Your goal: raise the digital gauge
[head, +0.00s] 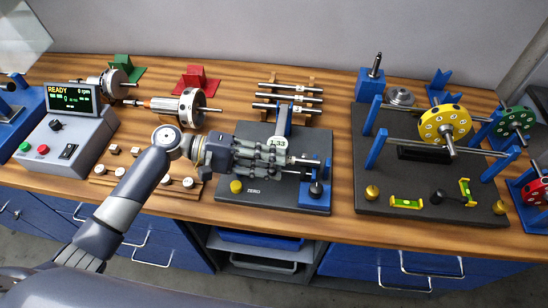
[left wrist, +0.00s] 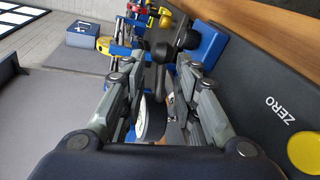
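My right gripper is not in view.
A balancing stand with a yellow wheel (head: 445,124) is to the right. Rods on a wooden rack (head: 290,97) lie behind the gauge. A rotor (head: 178,106), small weights and a READY control box (head: 66,140) are to the left.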

